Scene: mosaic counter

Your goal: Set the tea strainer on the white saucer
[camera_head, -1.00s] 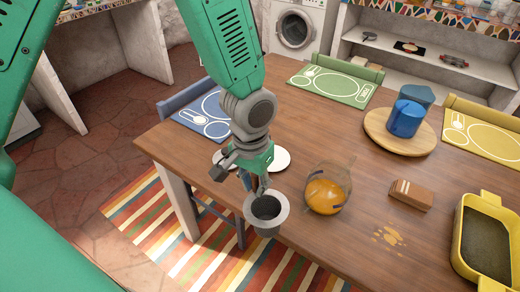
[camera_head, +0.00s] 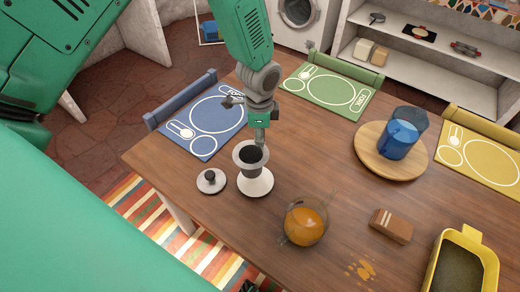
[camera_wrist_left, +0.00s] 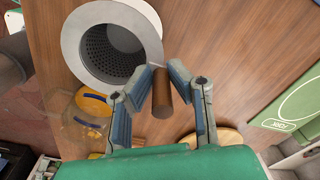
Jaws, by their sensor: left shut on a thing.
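The tea strainer (camera_head: 250,155) is a grey cup with a wide rim and dark inside, upright over the white saucer (camera_head: 259,187). I cannot tell whether its bottom touches the saucer. My left gripper (camera_head: 260,140) is above the strainer's far edge. In the left wrist view the fingers (camera_wrist_left: 161,85) close around a brown cylindrical handle, beside the strainer's rim and perforated bowl (camera_wrist_left: 112,45). The saucer's middle is hidden under the strainer. My right gripper is not in view.
A white lid with a dark knob (camera_head: 211,181) lies left of the saucer. A glass teapot with orange liquid (camera_head: 304,222) stands to the right. A blue mug (camera_head: 398,139) stands on a round board (camera_head: 370,160). A blue placemat (camera_head: 205,120) lies behind.

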